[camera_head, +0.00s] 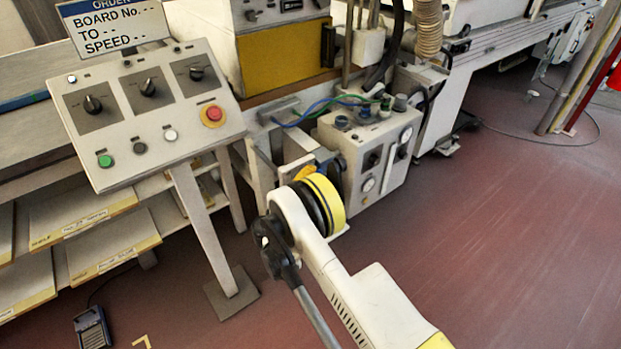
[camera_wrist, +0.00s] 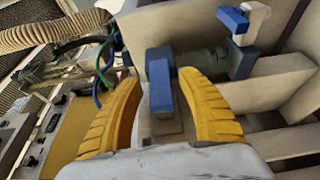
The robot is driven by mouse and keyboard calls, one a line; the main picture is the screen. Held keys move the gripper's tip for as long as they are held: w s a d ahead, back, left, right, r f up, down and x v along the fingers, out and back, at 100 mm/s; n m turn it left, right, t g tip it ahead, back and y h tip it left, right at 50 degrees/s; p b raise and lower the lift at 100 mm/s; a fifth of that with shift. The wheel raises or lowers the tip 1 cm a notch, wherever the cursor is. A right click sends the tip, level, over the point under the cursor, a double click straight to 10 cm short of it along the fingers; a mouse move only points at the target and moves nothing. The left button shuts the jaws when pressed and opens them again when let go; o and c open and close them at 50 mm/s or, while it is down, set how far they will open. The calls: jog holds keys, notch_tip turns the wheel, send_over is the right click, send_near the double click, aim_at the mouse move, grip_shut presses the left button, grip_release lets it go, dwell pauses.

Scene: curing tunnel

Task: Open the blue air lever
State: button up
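A blue lever (camera_wrist: 162,96) stands out from a grey plate (camera_wrist: 163,130) in the wrist view. My gripper (camera_wrist: 158,74) is open, with one yellow finger on each side of this lever. The left finger is apart from it; the right finger is very close, and I cannot tell if it touches. A second handle, blue and white (camera_wrist: 237,20), sits on a blue-grey fitting at the upper right. I cannot tell from the pictures which one is the air lever. In the head view my arm hides most of the gripper and the levers.
A grey box with gauges and knobs (camera_head: 372,150) stands right behind my wrist. A control panel (camera_head: 140,110) on a post is at the left, near shelves. Blue and green hoses (camera_head: 325,105) run above. The red floor (camera_head: 500,230) at the right is clear.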

jog(key=shift+a, duration=0.1)
jog(key=v, duration=1.2)
